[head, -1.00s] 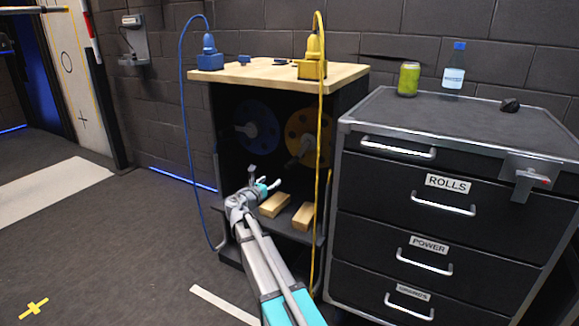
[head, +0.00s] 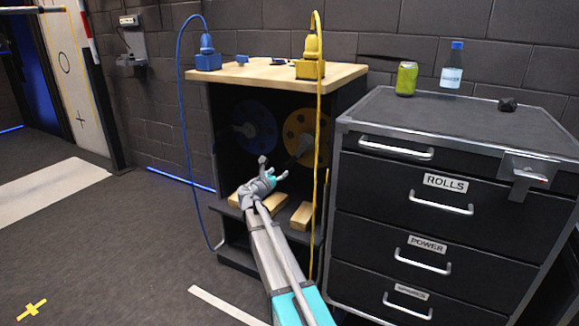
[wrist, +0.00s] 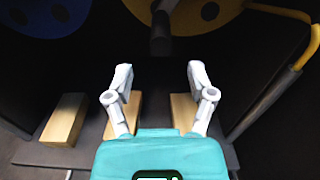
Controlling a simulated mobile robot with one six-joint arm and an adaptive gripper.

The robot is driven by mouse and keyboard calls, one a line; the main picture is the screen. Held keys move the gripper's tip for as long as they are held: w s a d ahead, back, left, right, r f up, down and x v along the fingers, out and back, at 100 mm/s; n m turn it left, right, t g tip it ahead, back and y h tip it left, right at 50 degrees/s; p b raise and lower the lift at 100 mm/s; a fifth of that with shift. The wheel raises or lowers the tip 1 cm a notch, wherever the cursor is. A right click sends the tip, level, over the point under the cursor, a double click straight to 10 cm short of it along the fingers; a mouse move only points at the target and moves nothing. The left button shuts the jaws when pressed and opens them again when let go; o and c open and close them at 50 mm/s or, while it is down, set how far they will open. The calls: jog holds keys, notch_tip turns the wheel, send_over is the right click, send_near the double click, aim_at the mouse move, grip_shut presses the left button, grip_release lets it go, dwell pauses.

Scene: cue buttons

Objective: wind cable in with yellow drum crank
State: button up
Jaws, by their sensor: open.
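The yellow drum (head: 305,135) is mounted inside the black cabinet, right of the blue drum (head: 256,127). It also shows at the top of the wrist view (wrist: 190,14). A dark crank handle (wrist: 161,32) sticks out in front of it, and shows dimly in the head view (head: 298,149). The yellow cable (head: 317,200) hangs down the cabinet's right front; it runs at the right of the wrist view (wrist: 272,98). My gripper (head: 272,168) is inside the cabinet opening, below the crank. In the wrist view its fingers (wrist: 160,80) are apart with nothing between them, short of the handle.
Wooden blocks (head: 301,216) lie on the cabinet's lower shelf under my gripper. The blue cable (head: 183,130) hangs at the left. A yellow plug (head: 312,58) and a blue plug (head: 207,52) stand on the wooden top. A drawer unit (head: 435,240) stands close on the right.

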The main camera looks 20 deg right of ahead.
aim_at(287, 165)
jog(key=shift+x, duration=3.4)
grip_shut()
jog(key=shift+d, duration=0.35)
jog(key=shift+a, duration=0.2)
